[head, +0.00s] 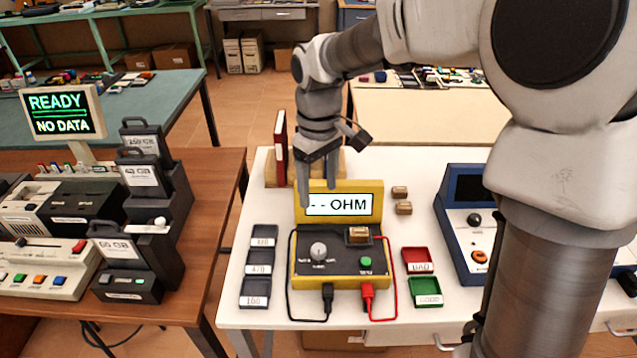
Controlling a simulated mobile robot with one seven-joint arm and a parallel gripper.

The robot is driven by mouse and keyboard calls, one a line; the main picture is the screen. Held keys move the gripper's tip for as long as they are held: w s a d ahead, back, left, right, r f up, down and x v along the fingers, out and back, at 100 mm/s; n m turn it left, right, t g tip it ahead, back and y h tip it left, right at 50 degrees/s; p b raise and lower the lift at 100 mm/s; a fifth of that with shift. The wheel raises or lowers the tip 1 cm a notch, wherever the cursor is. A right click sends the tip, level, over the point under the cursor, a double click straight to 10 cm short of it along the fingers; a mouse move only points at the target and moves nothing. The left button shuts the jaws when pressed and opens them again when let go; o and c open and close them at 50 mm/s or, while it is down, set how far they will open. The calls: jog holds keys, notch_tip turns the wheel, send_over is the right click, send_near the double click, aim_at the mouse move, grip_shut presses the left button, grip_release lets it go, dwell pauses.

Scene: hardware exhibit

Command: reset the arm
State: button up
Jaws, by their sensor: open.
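My gripper (318,195) points down at the end of my arm, in front of the display of the yellow ohmmeter (300,260). Its two fingers are apart with nothing seen between them. The left finger and part of the right cover the left of the screen, which reads "-- OHM". I cannot tell whether a finger touches the meter. My arm comes in from the right side of the view and bends down over the white table (240,300).
A small component block (358,235) sits on the meter. Two similar blocks (403,208) lie to its right. Labelled dark trays (259,262) stand left, red (418,261) and green (426,292) trays right. A blue instrument (470,235) stands further right. A brown table (205,230) holds a "READY NO DATA" monitor (63,112).

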dwell(0.4)
jog(key=s+d+r+m+t+p, duration=0.1)
jog(key=s+d+r+m, duration=0.3)
jog(key=s, duration=0.5)
jog(key=s+d+r+m+t+p, duration=0.2)
jog(key=s+d+r+m+t, duration=0.2)
jog(key=s+d+r, duration=0.2)
jog(key=s+d, duration=0.2)
jog(key=s, duration=0.2)
jog(key=shift+r+m+t, duration=0.3)
jog(key=shift+w, duration=0.1)
dwell(0.5)
